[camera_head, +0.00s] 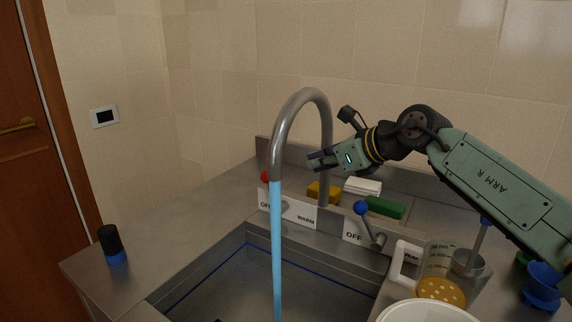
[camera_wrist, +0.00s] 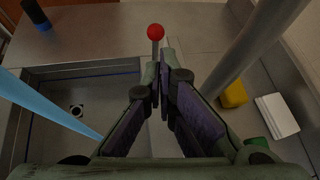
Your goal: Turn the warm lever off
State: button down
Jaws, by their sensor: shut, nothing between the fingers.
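The warm lever has a red knob (camera_head: 265,176), partly behind the tap spout in the head view, above a plate (camera_head: 303,216) marked OFF at left and WARM at right. In the wrist view the red knob (camera_wrist: 155,31) stands on a grey stem just past my fingertips. A blue stream (camera_head: 277,250) runs from the curved tap (camera_head: 280,125) into the sink. My gripper (camera_head: 314,160) is shut and empty, right of the red knob in the head view. In the wrist view its fingertips (camera_wrist: 162,62) overlap the stem; I cannot tell whether they touch it.
A blue-knobbed lever (camera_head: 361,207) stands right of the warm plate. Yellow (camera_head: 323,192), green (camera_head: 385,207) and white (camera_head: 363,186) blocks lie behind. A jug (camera_head: 441,272) stands right of the sink. A black bottle (camera_head: 111,242) stands on the otherwise clear left counter.

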jog(key=x, duration=1.3)
jog(key=shift+w+a, duration=0.15)
jog(key=shift+a, duration=0.1)
